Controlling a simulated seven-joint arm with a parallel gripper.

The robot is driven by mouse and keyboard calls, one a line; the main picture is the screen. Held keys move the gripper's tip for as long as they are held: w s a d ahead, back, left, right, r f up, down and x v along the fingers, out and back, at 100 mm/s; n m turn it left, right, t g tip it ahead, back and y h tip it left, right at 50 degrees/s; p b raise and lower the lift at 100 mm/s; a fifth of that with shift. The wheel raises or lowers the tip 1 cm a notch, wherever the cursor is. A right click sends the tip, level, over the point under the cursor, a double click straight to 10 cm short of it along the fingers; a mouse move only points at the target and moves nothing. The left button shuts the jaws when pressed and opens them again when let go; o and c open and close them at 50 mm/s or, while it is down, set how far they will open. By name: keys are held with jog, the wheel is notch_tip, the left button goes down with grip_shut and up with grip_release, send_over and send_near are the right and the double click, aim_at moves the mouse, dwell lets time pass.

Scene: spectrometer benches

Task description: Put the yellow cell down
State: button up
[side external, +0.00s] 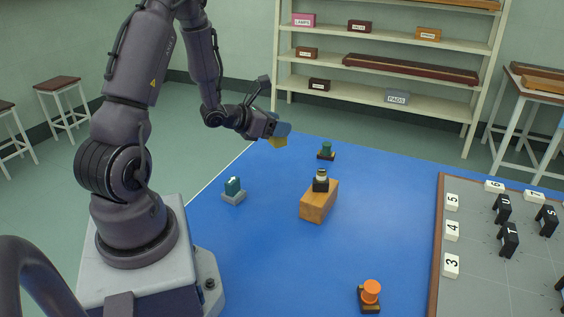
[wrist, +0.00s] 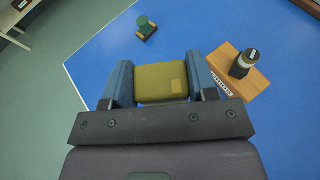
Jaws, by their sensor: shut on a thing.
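The yellow cell (wrist: 160,83) is a yellow block with a small lighter patch, seen in the wrist view between the two blue fingers of my gripper (wrist: 163,82). My gripper is shut on it. In the side view the yellow cell (side external: 278,141) shows below the fingertips of my gripper (side external: 281,130). It is held in the air near the far left edge of the blue mat (side external: 375,230). Part of the cell is hidden by the fingers.
A wooden block (side external: 318,204) carries a black-and-white cell (side external: 321,181). A green cell (side external: 326,149), a teal cell (side external: 233,188) and an orange cell (side external: 371,291) stand on the mat. A grey board (side external: 490,275) with numbered tiles lies right. Bare mat lies between them.

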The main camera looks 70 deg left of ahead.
jog(key=s+a+n+y, duration=0.2)
jog(key=s, duration=0.2)
jog(key=shift+n+g+y, duration=0.3)
jog(key=shift+y, duration=0.2)
jog(key=w+a+f, duration=0.4)
jog(key=a+f, duration=0.1)
jog(key=w+a+f, duration=0.4)
jog(key=w+f, duration=0.1)
jog(key=shift+w+a+f, duration=0.1)
jog(key=shift+w+a, duration=0.15)
jog(key=shift+a, duration=0.1)
jog(key=shift+w+a+f, duration=0.1)
jog(key=shift+f, duration=0.85)
jog(key=shift+w+a+f, duration=0.1)
jog(key=shift+f, duration=0.8)
jog(key=shift+f, duration=0.1)
jog(key=o, duration=1)
